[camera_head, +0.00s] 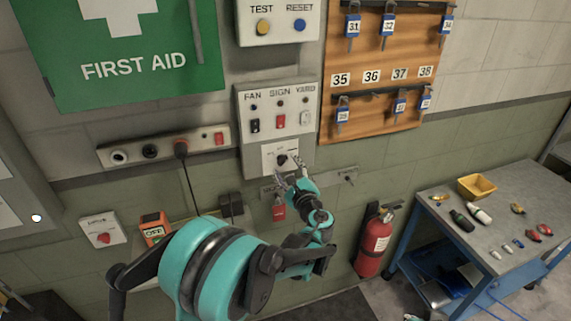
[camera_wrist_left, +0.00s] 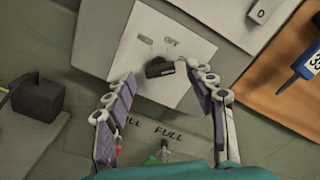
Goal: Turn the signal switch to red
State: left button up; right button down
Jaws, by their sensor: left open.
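The panel's lower white plate (camera_head: 270,150) carries a black rotary switch knob (camera_head: 282,160), apparently the signal switch. In the left wrist view the knob (camera_wrist_left: 159,68) lies nearly sideways on the plate (camera_wrist_left: 185,40), with two small labels above it that I cannot read surely. My left gripper (camera_head: 288,173) is open and empty, just in front of and below the plate. In the wrist view its fingers (camera_wrist_left: 160,77) stand on either side of the knob, with a gap to each side; I cannot tell the depth left to it.
Above are FAN, SIGN and YARD toggles (camera_head: 280,120). A socket strip (camera_head: 165,150) with a plug and cord is to the left. A key board (camera_head: 375,95) is to the right. A red tag (camera_head: 279,212) hangs below. An extinguisher (camera_head: 373,245) and a table (camera_head: 480,225) stand lower right.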

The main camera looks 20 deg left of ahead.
aim_at(283, 160)
pick_arm(q)
jog(key=shift+x, duration=1.45)
jog(key=shift+s, duration=0.1)
jog(key=c, duration=1.2)
jog(key=shift+o, duration=0.2)
